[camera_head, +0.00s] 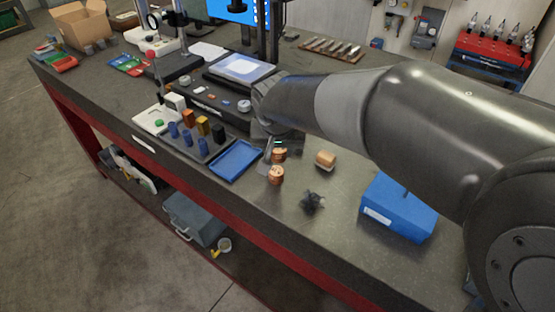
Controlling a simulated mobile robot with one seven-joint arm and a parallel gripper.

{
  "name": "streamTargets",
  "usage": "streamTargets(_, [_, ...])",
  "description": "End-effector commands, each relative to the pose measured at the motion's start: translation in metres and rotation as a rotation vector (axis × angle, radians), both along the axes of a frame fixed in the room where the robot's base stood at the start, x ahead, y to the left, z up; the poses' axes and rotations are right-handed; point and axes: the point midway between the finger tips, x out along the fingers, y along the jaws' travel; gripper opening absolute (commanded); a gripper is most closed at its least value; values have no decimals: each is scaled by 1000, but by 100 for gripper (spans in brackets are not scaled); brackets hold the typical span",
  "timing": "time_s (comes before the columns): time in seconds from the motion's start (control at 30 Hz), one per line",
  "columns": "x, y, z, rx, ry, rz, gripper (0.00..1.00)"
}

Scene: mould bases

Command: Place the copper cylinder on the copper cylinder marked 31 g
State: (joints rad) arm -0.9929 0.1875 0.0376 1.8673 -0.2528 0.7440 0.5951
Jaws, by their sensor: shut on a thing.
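One copper cylinder (279,154) is at the fingers of my gripper (273,152), which is shut on it. A finger shows on its left side; the arm hides part of the grip. A second copper cylinder (276,175) stands upright on the bench just in front of it, with a small dark mark on its side too small to read. In the picture the held cylinder is just above and behind the standing one; I cannot tell whether they touch. A tan, copper-toned block (325,159) lies to the right.
A blue tray (236,160) is to the left, beside several coloured cylinders (203,126). A black knob-like part (313,202) and a blue box (398,207) are to the right. The bench's red front edge (270,239) is near. Bare bench lies between the cylinders and that edge.

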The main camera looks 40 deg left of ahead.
Motion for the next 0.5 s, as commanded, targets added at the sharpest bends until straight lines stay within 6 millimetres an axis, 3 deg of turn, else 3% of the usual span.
streamTargets(0.17, [-2,6,-7,0,0,-1,2])
streamTargets(0.4, [-2,5,-40,-1,1,-1,2])
streamTargets(0.5, [-2,6,-43,1,-1,-1,2])
